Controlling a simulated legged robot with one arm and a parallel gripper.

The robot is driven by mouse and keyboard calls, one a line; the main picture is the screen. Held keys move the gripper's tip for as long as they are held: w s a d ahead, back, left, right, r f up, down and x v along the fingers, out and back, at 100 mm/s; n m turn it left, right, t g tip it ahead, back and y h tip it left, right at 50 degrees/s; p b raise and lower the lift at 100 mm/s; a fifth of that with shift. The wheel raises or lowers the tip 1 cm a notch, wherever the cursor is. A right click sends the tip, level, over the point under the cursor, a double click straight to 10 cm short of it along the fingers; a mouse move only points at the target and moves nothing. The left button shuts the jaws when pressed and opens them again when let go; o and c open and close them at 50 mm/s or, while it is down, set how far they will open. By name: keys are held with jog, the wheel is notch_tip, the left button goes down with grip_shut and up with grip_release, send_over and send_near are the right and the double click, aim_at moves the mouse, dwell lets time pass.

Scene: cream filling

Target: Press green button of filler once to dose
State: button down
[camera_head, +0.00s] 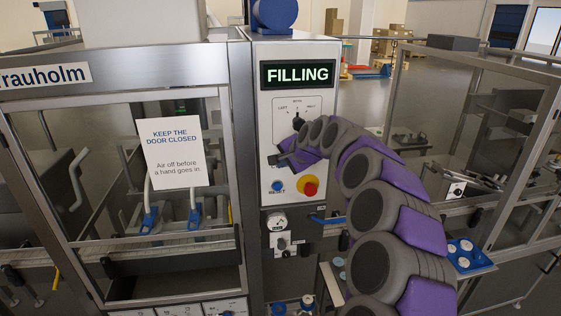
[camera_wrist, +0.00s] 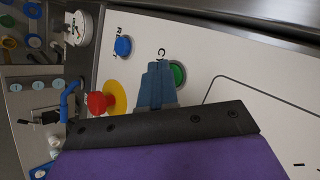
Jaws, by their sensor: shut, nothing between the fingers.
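The filler's control panel (camera_head: 268,115) stands at the centre of the head view under a lit display (camera_head: 298,73) reading "FILLING". The green button (camera_wrist: 178,73) shows in the wrist view, partly covered by my gripper (camera_wrist: 160,64). My gripper is shut and empty, its fingertips over or right beside the button's left edge. I cannot tell whether they touch it. In the head view my gripper (camera_head: 272,159) is at the panel, below the selector knob (camera_head: 298,122), and the green button is hidden.
A blue button (camera_head: 277,186) and a red emergency stop (camera_head: 310,187) on a yellow ring sit just below my gripper. A glazed door (camera_head: 50,87) with a "keep the door closed" sign (camera_head: 170,150) is at left. A blue tray (camera_head: 483,263) is at right.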

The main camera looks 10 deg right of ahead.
jog(key=shift+s+b, duration=0.3)
jog(key=shift+s, duration=0.6)
jog(key=shift+f, duration=0.1)
jog(key=s+b, duration=0.1)
jog(key=s, duration=0.4)
jog(key=shift+b, duration=0.3)
jog(key=shift+w, duration=0.1)
